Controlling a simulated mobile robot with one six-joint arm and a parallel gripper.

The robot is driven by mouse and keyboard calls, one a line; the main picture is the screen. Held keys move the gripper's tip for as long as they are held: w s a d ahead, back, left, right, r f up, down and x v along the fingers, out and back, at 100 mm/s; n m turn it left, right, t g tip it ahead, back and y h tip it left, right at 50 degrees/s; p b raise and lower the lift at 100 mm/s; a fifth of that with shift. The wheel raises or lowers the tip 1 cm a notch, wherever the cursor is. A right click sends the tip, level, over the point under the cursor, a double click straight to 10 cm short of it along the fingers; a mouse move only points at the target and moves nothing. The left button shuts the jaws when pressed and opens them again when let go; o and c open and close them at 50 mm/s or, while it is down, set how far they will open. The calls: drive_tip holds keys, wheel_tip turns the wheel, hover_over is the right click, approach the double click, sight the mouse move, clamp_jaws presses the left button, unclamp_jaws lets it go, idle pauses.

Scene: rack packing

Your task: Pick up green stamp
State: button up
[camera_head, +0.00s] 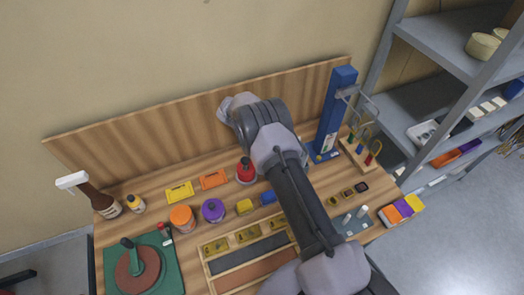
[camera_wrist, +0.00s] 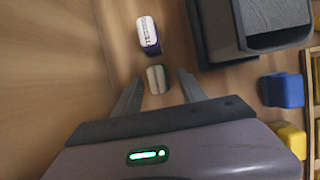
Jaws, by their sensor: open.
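In the wrist view my gripper (camera_wrist: 160,76) is open, its two fingers pointing down at the wooden bench. A small rounded olive-tan block (camera_wrist: 157,79) with a dark line across it shows between the fingertips; it looks like a stamp, but its green is not clear. I cannot tell whether either finger touches it. Just beyond it stands a similar small piece (camera_wrist: 148,35) with a white printed top and purple side. In the head view my arm covers this spot, so the fingers and both pieces are hidden there.
A dark grey box (camera_wrist: 250,30) stands close on the right, with a blue block (camera_wrist: 283,89) and yellow block (camera_wrist: 290,138) below. The wooden backboard (camera_head: 130,150) runs behind. A blue upright stand (camera_head: 333,110) is right of my arm. Bare bench lies around the olive-tan block.

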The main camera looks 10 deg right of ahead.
drive_tip(key=x, duration=0.2)
drive_tip(key=shift+w+d+f, duration=0.1)
drive_tip(key=shift+w+f, duration=0.15)
drive_tip(key=shift+s+r, duration=0.1)
clamp_jaws()
drive_tip(key=shift+r, duration=0.1)
